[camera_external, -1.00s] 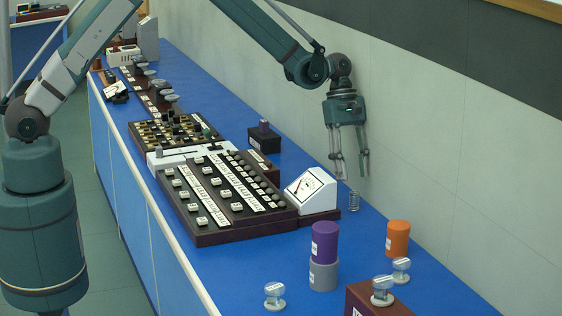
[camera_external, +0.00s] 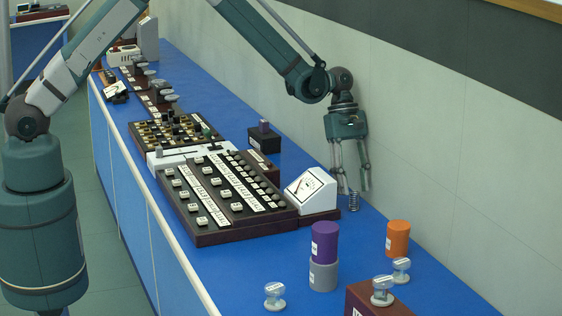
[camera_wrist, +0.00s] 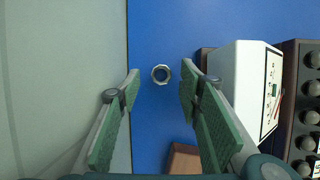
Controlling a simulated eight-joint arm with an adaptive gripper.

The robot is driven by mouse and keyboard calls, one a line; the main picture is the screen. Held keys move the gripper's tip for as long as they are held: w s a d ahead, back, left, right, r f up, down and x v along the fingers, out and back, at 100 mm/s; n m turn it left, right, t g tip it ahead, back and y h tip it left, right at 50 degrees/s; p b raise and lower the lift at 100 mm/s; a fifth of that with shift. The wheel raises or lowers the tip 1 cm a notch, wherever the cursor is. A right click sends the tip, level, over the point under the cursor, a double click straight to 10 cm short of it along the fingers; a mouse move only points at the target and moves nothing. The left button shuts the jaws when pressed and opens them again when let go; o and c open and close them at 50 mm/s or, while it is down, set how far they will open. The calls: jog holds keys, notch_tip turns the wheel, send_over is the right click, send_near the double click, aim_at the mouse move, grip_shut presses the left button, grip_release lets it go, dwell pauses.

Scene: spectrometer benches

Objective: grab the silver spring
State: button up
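The silver spring (camera_external: 354,201) stands upright on the blue bench beside the white meter. In the wrist view the spring (camera_wrist: 161,74) shows end-on as a small ring between and slightly beyond the fingertips. My gripper (camera_external: 353,188) is open and points down, with its fingertips just above the spring. In the wrist view my gripper (camera_wrist: 160,88) has its two green-padded fingers apart on either side of the spring, with gaps on both sides. I cannot tell if the fingertips are level with the spring's top.
The white meter (camera_external: 311,190) on its dark base is close to the left of the spring. The grey wall (camera_wrist: 62,80) is close on the other side. Purple (camera_external: 325,241) and orange (camera_external: 398,238) cylinders stand nearer the camera. Bare blue bench lies between them.

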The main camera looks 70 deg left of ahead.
aim_at(354, 191)
jog(key=shift+x, duration=1.85)
jog(key=shift+c, duration=0.7)
jog(key=c, duration=0.7)
